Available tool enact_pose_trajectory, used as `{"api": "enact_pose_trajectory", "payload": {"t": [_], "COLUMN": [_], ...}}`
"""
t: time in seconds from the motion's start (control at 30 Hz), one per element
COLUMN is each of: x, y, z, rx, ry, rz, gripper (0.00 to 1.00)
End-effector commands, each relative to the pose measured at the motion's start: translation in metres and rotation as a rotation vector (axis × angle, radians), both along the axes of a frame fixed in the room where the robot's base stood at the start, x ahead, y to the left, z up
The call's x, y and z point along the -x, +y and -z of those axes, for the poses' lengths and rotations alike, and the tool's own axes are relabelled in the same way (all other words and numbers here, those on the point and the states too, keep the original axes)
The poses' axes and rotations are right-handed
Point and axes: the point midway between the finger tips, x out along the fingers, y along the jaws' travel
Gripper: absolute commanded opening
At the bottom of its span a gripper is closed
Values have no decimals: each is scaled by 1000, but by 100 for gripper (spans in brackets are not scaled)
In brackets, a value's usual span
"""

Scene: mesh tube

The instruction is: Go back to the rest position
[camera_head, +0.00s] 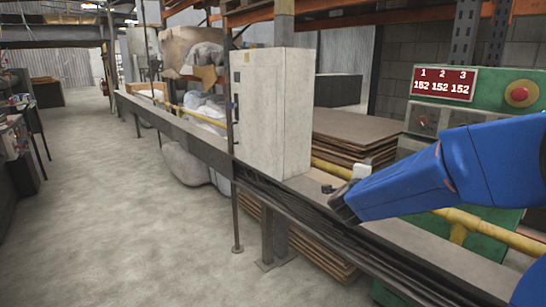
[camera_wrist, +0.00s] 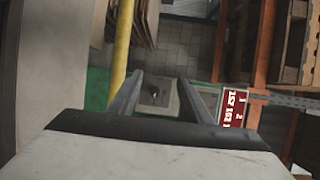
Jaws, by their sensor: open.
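My gripper (camera_wrist: 161,80) shows in the wrist view as two dark fingers set well apart, with nothing held between them. In the head view, my blue arm comes in from the right edge, and the dark end of my gripper (camera_head: 343,208) is at its left tip. It is over or close to the long metal rail, just right of the tall pale cabinet (camera_head: 272,112). I cannot tell whether it touches the rail. The fingers are not clear in the head view.
A green control panel (camera_head: 490,85) with a red display and red button stands behind my arm. A yellow pipe (camera_head: 490,232) runs along the rail (camera_head: 190,135). Stacked brown sheets (camera_head: 350,138) lie behind. The concrete floor (camera_head: 130,220) at left is clear.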

Motion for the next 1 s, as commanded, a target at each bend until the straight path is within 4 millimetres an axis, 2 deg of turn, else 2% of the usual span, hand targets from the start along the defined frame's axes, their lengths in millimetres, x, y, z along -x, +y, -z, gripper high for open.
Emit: {"api": "enact_pose_trajectory", "payload": {"t": [0.03,0.17,0.27,0.47,0.6,0.73,1.0], "x": [6,24,46,107,161,218,344], "y": [7,32,51,79,89,89,59], "z": [-7,-13,-12,1,20,43,94], "rx": [27,126,221,441,609,766,1050], "ry": [31,142,228,407,546,685,1006], "rz": [-65,-255,-396,-656,-823,-965,-1216], "gripper": [45,45,45,45,45,45,45]}}
